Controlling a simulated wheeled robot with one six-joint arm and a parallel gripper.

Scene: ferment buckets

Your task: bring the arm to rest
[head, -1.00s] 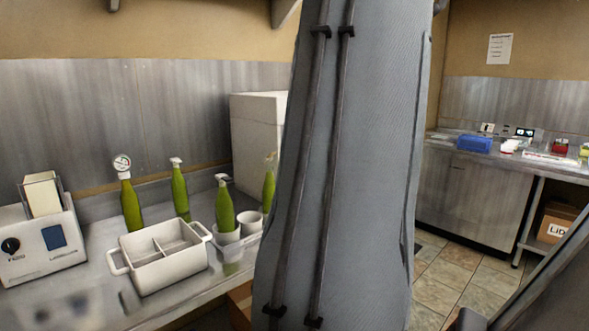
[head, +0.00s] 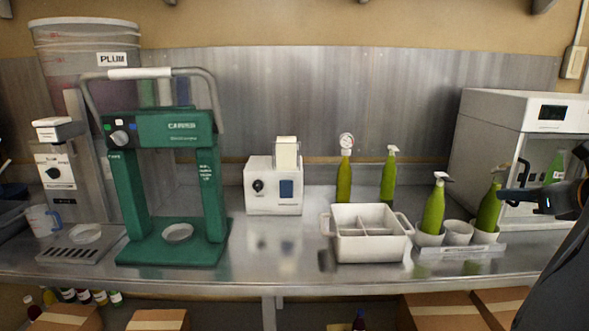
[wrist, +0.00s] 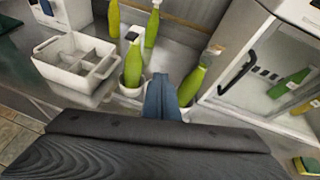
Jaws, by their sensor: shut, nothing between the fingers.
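My gripper (head: 508,194) is at the right edge of the head view, in front of the glass-door cabinet and close to the rightmost green bottle (head: 489,208). In the wrist view its blue-grey fingers (wrist: 162,98) are together and empty. They appear between two green bottles standing in white cups; whether they touch anything is unclear. My dark arm fills the lower right corner of the head view.
A white divided tub (head: 372,250), several green bottles and a white cabinet (head: 497,120) stand on the steel counter (head: 300,262). A green press (head: 130,190) and a white device (head: 273,205) are further left. Boxes (head: 435,310) lie below.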

